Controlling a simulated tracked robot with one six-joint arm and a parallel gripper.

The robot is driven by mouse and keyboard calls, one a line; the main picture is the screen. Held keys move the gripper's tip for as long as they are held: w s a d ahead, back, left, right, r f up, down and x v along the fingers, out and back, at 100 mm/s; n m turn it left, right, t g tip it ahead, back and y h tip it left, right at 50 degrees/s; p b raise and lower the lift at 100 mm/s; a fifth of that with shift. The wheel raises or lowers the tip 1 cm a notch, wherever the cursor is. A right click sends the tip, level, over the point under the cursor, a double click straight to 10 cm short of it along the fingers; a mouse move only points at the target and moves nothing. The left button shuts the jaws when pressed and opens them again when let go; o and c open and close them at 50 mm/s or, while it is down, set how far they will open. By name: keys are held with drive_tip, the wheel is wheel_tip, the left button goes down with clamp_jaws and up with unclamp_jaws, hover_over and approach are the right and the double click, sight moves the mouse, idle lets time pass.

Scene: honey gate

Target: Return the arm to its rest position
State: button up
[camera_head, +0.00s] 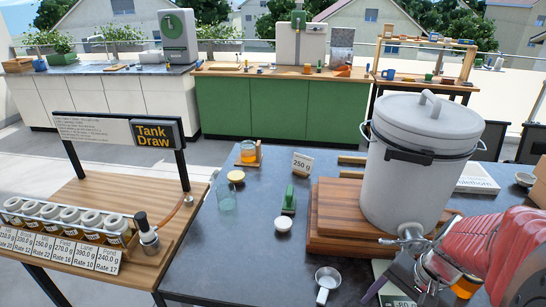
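My arm reaches in from the lower right, a red sleeve-like link with a grey ring at its end. My gripper (408,277) is low in the picture, below the tap (410,234) of the large grey lidded tank (420,165). Its fingers are partly cut off by the bottom edge and overlap other things, so whether they are open or shut is unclear. A jar with amber contents (466,287) shows just under the arm; the arm hides part of it, and I cannot tell whether anything touches it.
The tank stands on a wooden board (335,215) on the dark table (200,268).

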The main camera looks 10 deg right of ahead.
drive_tip(key=a+r+n+t+h, duration=0.2)
drive_tip(key=a+r+n+t, duration=0.2)
drive_tip(key=a+r+n, duration=0.6)
drive_tip(key=w+a+r, duration=0.1)
drive_tip(key=a+r, duration=0.3)
drive_tip(key=a, duration=0.1)
drive_tip(key=shift+r+n+h, duration=0.3)
drive_tip(key=shift+h, duration=0.1)
